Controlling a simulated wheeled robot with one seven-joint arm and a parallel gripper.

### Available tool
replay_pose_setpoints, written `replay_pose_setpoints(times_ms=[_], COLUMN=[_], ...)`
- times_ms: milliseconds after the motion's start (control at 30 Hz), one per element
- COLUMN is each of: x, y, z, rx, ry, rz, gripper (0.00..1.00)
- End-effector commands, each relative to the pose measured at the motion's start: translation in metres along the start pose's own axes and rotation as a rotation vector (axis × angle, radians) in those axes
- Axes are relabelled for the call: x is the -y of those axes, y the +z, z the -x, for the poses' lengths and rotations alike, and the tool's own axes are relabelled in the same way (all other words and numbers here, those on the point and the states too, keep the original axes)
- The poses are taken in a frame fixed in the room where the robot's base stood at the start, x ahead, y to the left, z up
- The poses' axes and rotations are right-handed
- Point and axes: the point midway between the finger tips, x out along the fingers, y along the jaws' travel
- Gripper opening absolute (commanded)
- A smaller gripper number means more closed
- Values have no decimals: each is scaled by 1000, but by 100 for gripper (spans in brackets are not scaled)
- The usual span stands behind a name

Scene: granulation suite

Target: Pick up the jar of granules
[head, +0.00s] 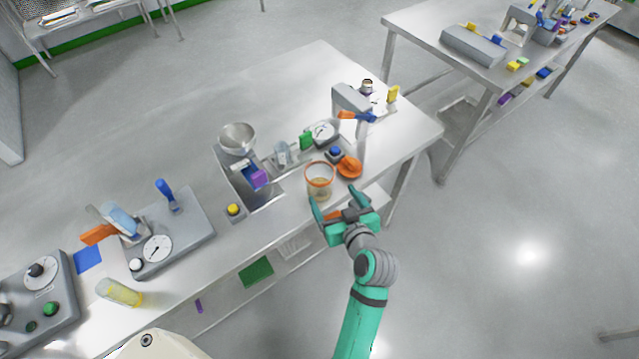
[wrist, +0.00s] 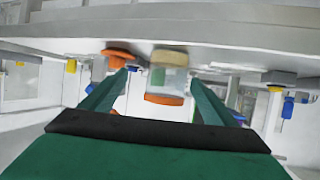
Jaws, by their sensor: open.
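A clear jar with an orange rim and tan granules low inside (head: 319,181) stands upright near the front edge of the steel bench. My teal gripper (head: 333,195) is open at the bench edge, with its fingers pointing at the jar. The left fingertip overlaps the jar's lower side in the head view. In the wrist view, which appears upside down, the jar (wrist: 168,76) shows ahead between the two fingers (wrist: 158,80). I cannot tell whether either finger touches it.
An orange round knob (head: 349,167) and a blue button (head: 336,153) sit just right of the jar. A yellow-tinted bottle (head: 120,292) lies at left.

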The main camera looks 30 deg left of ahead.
Motion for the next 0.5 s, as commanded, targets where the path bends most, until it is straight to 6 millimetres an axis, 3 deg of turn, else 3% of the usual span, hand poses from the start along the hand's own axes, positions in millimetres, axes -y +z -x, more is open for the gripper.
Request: replay_pose_setpoints(times_ms=[133,500], x=[10,13], y=[-14,-16], z=[-9,-56], rx=[-10,-10], ry=[-45,-51], rz=[13,15], gripper=[81,81])
